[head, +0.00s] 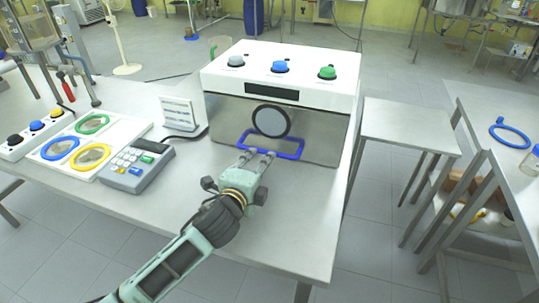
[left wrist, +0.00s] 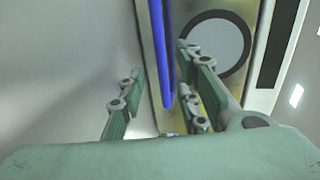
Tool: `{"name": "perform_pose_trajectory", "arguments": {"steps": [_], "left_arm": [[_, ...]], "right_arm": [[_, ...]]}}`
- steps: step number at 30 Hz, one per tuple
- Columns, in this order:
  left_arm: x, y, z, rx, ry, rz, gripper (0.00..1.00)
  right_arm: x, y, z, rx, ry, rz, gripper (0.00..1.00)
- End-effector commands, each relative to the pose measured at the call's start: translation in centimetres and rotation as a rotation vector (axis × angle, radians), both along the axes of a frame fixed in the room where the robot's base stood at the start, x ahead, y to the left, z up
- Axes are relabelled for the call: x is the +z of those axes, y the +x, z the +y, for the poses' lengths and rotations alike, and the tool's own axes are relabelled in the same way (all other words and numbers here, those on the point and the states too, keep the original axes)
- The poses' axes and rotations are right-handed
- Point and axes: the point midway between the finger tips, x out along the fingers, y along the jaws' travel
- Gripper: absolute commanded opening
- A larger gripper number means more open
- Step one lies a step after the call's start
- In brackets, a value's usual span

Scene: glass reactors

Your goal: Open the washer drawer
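The washer (head: 285,62) is a white box with a grey metal front, a round dark-rimmed window and a blue handle (head: 289,155) low on the front. The drawer front looks flush with the box. My left gripper (head: 258,155) is at the left part of the handle, pointing toward the washer. In the left wrist view the left gripper's fingers (left wrist: 160,100) are apart, with the blue handle (left wrist: 166,60) running between them. There is a clear gap on the left side; contact on the right side cannot be told. My right gripper is not in view.
Left of the washer on the table (head: 225,220) are a small white stand (head: 180,112), a grey keypad device (head: 136,168) and a tray with coloured rings (head: 60,165). The table in front of the washer is bare. A lower side table (head: 410,125) stands to the right.

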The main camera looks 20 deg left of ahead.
Motion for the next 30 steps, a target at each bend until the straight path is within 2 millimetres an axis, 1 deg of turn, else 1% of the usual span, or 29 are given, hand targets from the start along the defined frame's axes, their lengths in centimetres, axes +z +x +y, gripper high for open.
{"name": "perform_pose_trajectory", "arguments": {"steps": [4,9,12,15,19,26,30], "left_arm": [[-0.2,2.0,-0.1,0.001,-0.001,0.000,0.31],[-0.7,4.7,-0.2,0.001,-0.001,-0.001,0.31],[-1.1,5.9,-0.2,0.001,-0.001,0.000,0.31],[-1.3,6.7,-0.3,0.000,0.000,0.000,0.31],[-1.4,7.2,-0.3,0.000,0.000,0.000,0.31],[-1.4,7.2,-0.3,-0.001,-0.001,0.000,0.31],[-1.4,7.2,-0.3,-0.001,-0.001,0.000,0.19]], "right_arm": [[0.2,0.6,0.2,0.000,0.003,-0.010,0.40],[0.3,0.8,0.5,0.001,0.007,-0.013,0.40],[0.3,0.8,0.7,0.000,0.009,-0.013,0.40],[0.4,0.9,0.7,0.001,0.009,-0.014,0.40],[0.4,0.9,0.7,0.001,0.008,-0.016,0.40],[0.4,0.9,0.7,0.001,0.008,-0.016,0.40],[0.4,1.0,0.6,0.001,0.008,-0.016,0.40]]}}
